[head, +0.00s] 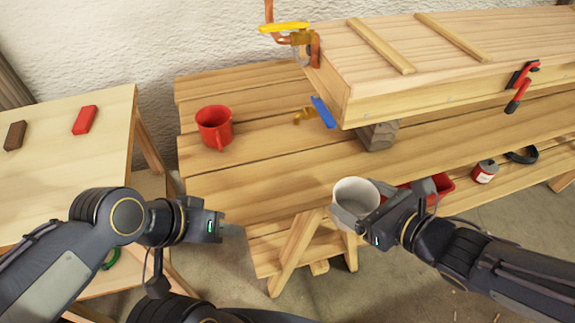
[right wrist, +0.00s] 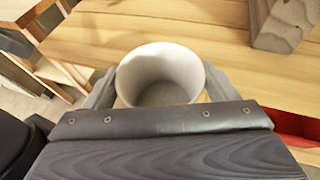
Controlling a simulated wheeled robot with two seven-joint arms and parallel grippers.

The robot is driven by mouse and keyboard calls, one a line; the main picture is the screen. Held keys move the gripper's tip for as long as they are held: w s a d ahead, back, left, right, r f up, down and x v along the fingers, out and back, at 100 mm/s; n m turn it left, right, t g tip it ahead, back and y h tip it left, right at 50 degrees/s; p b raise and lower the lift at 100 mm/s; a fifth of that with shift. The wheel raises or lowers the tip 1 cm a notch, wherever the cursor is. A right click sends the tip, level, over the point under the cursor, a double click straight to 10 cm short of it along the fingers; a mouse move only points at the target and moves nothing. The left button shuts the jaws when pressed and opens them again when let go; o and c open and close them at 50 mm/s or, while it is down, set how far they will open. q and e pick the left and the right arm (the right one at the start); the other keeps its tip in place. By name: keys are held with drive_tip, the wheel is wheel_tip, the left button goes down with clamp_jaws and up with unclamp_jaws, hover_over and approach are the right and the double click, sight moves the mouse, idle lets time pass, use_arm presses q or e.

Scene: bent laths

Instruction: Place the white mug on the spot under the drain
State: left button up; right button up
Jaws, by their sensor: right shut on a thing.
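The white mug (head: 356,190) is in my right gripper (head: 360,212), upright with its open top facing up, beside the front edge of the bench. In the right wrist view the mug (right wrist: 160,78) sits between the two fingers and looks empty inside. A brass drain fitting (head: 301,116) with a blue lever (head: 322,111) shows at the lower near-left end of the long wooden box (head: 400,85). No marked spot can be made out on the boards below it. My left gripper (head: 232,230) is low at the left, away from the mug; its finger gap is unclear.
A red mug (head: 214,126) stands on the bench (head: 260,170), left of the drain. A grey block (head: 378,134) supports the box. A red tray (head: 440,186) and a red-and-white can (head: 485,171) are at right. Bench boards between the red mug and block are clear.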

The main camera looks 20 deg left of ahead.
drive_tip(key=shift+s+a+r+n+g+b, duration=0.15)
drive_tip(key=shift+r+n+g+b, duration=0.2)
drive_tip(key=shift+r, duration=0.45)
drive_tip(key=shift+w+a, duration=0.2)
drive_tip(key=shift+a, duration=0.05)
drive_tip(key=w+a, duration=0.2)
drive_tip(key=a, duration=0.1)
drive_tip(key=w+a+b, duration=0.1)
drive_tip(key=w+a, duration=0.1)
drive_tip(key=a, duration=0.2)
drive_tip(key=w+a, duration=0.3)
drive_tip(key=a, duration=0.1)
drive_tip(key=shift+w+r+b, duration=0.1)
drive_tip(key=shift+b, duration=0.2)
drive_tip(key=shift+w+a, duration=0.35)
drive_tip(key=shift+a, duration=0.15)
drive_tip(key=x, duration=0.3)
drive_tip(key=shift+w+a+r, duration=0.15)
drive_tip(key=shift+a, duration=0.15)
drive_tip(key=shift+d+f, duration=0.1)
drive_tip(key=shift+f, duration=0.15)
drive_tip(key=shift+f, duration=0.15)
